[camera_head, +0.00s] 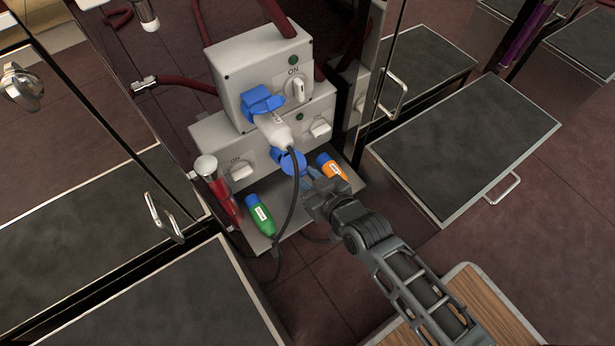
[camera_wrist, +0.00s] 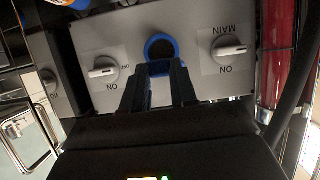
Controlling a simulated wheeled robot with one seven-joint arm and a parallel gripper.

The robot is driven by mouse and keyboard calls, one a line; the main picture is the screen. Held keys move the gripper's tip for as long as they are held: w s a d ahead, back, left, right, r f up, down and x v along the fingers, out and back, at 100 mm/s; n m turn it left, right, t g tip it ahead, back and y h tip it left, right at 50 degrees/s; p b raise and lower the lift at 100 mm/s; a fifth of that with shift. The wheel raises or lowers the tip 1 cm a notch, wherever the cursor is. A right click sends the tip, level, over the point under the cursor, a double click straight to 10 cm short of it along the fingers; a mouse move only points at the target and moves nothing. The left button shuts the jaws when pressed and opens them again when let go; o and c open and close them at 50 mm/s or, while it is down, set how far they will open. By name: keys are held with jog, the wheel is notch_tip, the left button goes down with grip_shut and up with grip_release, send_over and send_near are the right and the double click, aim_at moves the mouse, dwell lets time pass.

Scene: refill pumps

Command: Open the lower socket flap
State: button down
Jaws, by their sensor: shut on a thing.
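The lower socket (camera_head: 287,162) is a blue round fitting on the front of the lower grey box. In the wrist view the lower socket (camera_wrist: 147,47) shows as a blue ring around a dark opening. My gripper (camera_head: 311,182) is at its lower right in the head view. In the wrist view my gripper (camera_wrist: 160,72) has its two dark fingers just below the ring, with blue between them. It is shut on the blue flap, which the fingers mostly hide. The dark opening is uncovered there.
A white plug (camera_head: 274,132) with a black cable sits in the upper blue socket (camera_head: 262,101); the cable hangs close to my gripper. A green plug (camera_head: 262,216) and an orange plug (camera_head: 332,168) lie on the shelf. White knobs (camera_head: 242,170) flank the lower socket.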

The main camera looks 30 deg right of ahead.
aim_at(304, 162)
jog(key=shift+r, duration=0.1)
jog(key=r+g+p, duration=0.1)
jog(key=p, duration=0.3)
jog(key=shift+r, duration=0.25)
jog(key=r+g+p, duration=0.1)
jog(key=g+p, duration=0.1)
jog(key=p, duration=0.3)
jog(key=w+r+g+p, duration=0.1)
jog(key=g+p, duration=0.1)
jog(key=p, duration=0.3)
jog(key=r+g+p, duration=0.2)
jog(key=p, duration=0.3)
jog(key=shift+w+p, duration=0.2)
jog(key=shift+p, duration=0.2)
jog(key=shift+g, duration=0.3)
jog(key=c, duration=0.9)
grip_release()
